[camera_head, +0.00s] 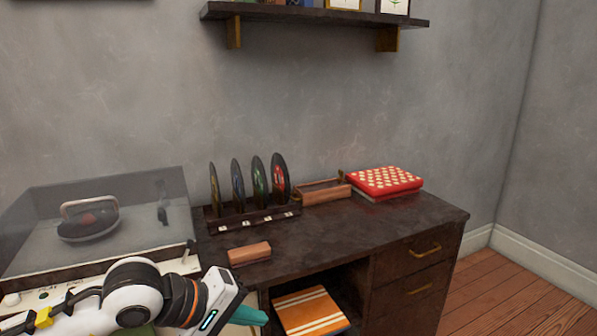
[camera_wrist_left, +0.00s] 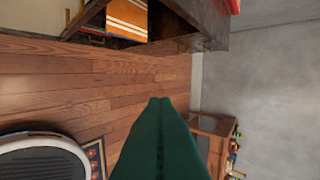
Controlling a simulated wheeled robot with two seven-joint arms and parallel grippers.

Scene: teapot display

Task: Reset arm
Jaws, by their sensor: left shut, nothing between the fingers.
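My left arm comes in from the lower left of the head view. Its left gripper (camera_head: 250,315) has teal fingers and hangs in front of the dark desk (camera_head: 330,235), near the open shelf. In the left wrist view the gripper (camera_wrist_left: 158,102) is shut with its fingers together and nothing between them. Wooden floor lies beyond the fingertips. My right gripper is not in view.
A rack (camera_head: 255,218) of several records, a wooden block (camera_head: 249,253), an open wooden box (camera_head: 322,191) and a red patterned box (camera_head: 385,180) are on the desk. A record player (camera_head: 98,225) stands left. An orange striped item (camera_head: 310,311) lies in the shelf.

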